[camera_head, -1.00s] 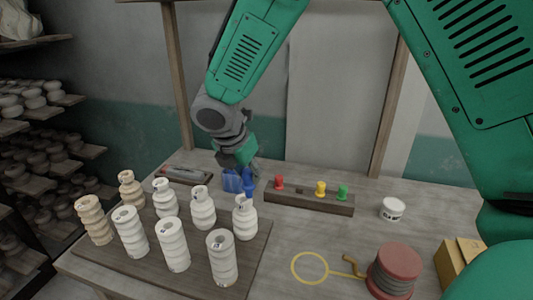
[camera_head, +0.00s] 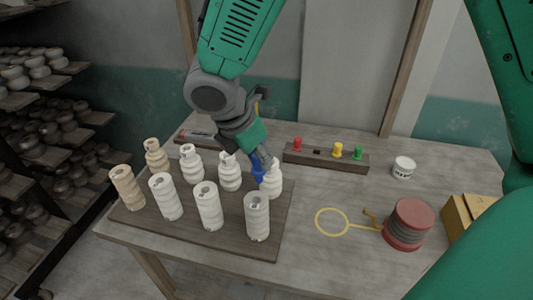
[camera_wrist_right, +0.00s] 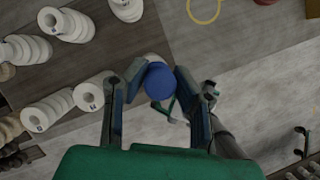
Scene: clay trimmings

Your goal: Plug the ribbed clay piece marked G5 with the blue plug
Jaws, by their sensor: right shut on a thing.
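My right gripper (camera_head: 262,162) is shut on the blue plug (camera_head: 257,172). It holds the plug just above and behind the back-right clay piece (camera_head: 271,185), partly overlapping it. In the right wrist view the blue plug (camera_wrist_right: 158,82) sits between the two fingers. Ribbed pale clay pieces stand upright in two rows on a dark wooden board (camera_head: 170,238). Front-row pieces, such as the front-right one (camera_head: 257,217), show open dark holes and small labels. The labels are too small to read, so I cannot tell which is G5. The left gripper is out of view.
A white tub (camera_head: 403,167), a yellow ring (camera_head: 332,222), a red-topped spool (camera_head: 409,224) and a box (camera_head: 467,217) stand to the right.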

